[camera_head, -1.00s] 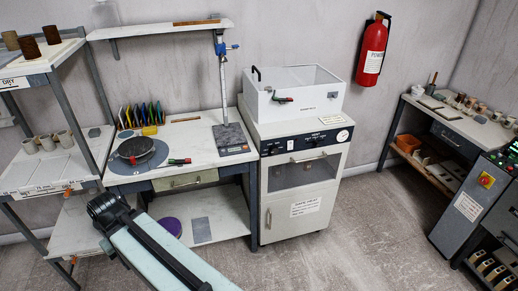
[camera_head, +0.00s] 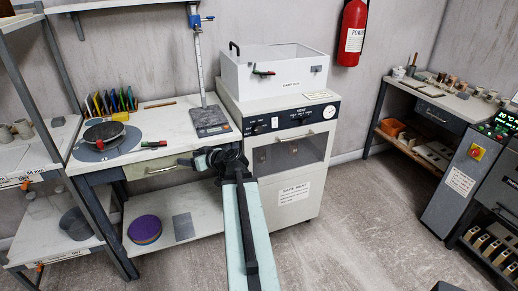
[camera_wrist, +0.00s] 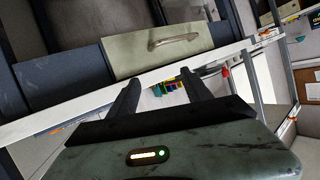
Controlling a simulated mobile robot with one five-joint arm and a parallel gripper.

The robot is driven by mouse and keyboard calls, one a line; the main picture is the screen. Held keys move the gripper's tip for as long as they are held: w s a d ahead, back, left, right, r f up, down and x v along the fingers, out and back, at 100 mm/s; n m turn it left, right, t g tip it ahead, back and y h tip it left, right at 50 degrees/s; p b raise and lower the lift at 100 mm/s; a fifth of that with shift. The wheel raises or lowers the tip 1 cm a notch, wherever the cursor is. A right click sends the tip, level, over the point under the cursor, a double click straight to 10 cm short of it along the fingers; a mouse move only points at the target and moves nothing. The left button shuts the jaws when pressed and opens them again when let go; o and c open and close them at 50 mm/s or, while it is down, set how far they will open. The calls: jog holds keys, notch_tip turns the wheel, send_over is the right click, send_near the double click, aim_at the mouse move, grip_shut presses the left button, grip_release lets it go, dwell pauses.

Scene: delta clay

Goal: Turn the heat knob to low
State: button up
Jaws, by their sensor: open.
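A white oven cabinet (camera_head: 265,195) stands at the middle of the head view with a dark control panel (camera_head: 292,116) along its top front. The panel carries small white markings and what look like small knobs (camera_head: 259,129) at its left end; which one is the heat knob, and its setting, are too small to tell. My gripper (camera_head: 208,160) is in front of the gap between the bench drawer and the oven, lower than the panel and left of it. In the wrist view my gripper (camera_wrist: 163,92) is open with nothing between its fingers. The panel is not recognisable there.
The bench drawer (camera_wrist: 158,48) with its metal handle fills the upper wrist view. A scale (camera_head: 211,121) and a turntable (camera_head: 104,137) sit on the bench. A white box (camera_head: 275,72) stands on the oven. The floor (camera_head: 370,210) to the right is clear.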

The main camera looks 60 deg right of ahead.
jog(key=s+d+m+t+h+b, duration=0.1)
jog(key=s+d+m+h+b, duration=0.15)
jog(key=s+d, duration=0.45)
jog(key=s+d+m+h+b, duration=0.1)
jog(key=s+d+h, duration=0.35)
jog(key=d, duration=0.55)
jog(key=m+h, duration=0.2)
jog(key=h, duration=0.1)
send_near(258, 129)
jog(key=shift+g, duration=0.3)
jog(key=x, duration=0.8)
jog(key=shift+w+d+r+b, duration=0.1)
jog(key=shift+d+r+b, duration=0.05)
jog(key=shift+d+b, duration=0.15)
jog(key=shift+a, duration=0.1)
jog(key=shift+c, duration=0.3)
jog(key=c, duration=1)
jog(key=shift+a, duration=0.2)
grip_shut()
jog(key=shift+d, duration=0.15)
